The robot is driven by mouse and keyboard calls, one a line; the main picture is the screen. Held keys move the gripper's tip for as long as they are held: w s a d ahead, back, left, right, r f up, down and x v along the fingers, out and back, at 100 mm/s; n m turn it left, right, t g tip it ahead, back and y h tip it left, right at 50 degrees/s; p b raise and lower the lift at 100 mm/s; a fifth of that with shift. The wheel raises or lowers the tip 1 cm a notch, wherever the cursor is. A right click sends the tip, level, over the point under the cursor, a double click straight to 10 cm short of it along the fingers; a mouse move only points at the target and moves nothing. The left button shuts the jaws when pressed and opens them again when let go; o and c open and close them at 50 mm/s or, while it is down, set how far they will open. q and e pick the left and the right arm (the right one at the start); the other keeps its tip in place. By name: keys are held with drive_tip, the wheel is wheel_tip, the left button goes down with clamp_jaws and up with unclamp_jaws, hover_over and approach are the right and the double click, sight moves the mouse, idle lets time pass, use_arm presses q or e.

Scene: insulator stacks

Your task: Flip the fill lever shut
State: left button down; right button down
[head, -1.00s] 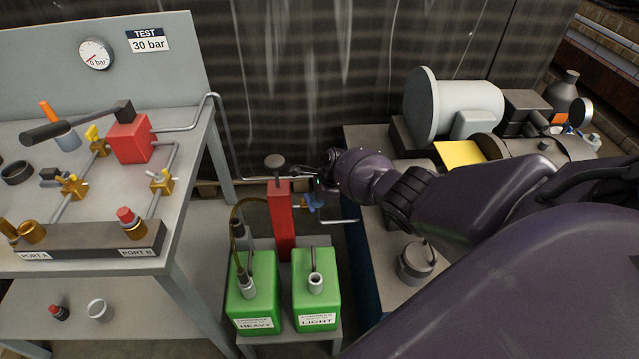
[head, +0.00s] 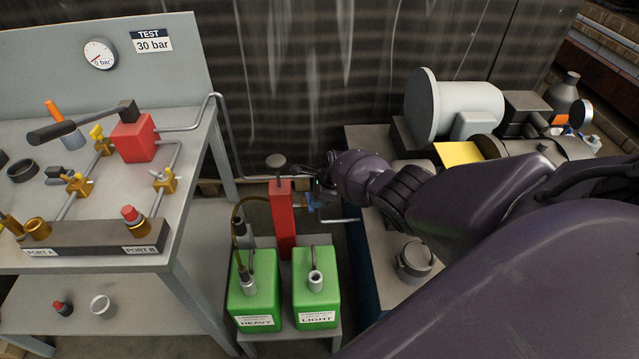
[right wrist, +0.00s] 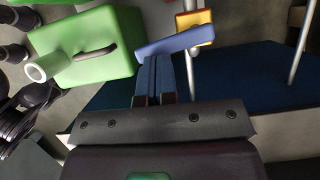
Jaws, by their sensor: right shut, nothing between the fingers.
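The fill lever is a short blue handle (right wrist: 178,43) on a brass-yellow valve body (right wrist: 197,22) in the right wrist view. It lies slanted across the pipe there. In the head view the blue lever (head: 311,201) sits just right of the red pump column (head: 282,222), partly hidden by my right gripper. My right gripper (head: 320,184) is shut and empty. In the right wrist view its fingertips (right wrist: 156,62) are together, right up against the lever's lower edge or very close to it; I cannot tell whether they touch. My left gripper is not in view.
Two green cans, HEAVY (head: 254,290) and LIGHT (head: 316,285), stand below the lever. A thin pipe (head: 340,220) runs right of the valve. The test bench (head: 190,190) with its red block and brass valves is at left. A grey motor (head: 455,105) stands at right.

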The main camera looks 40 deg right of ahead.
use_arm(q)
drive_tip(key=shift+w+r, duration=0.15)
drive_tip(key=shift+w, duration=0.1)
use_arm(e)
drive_tip(key=shift+s+f, duration=0.1)
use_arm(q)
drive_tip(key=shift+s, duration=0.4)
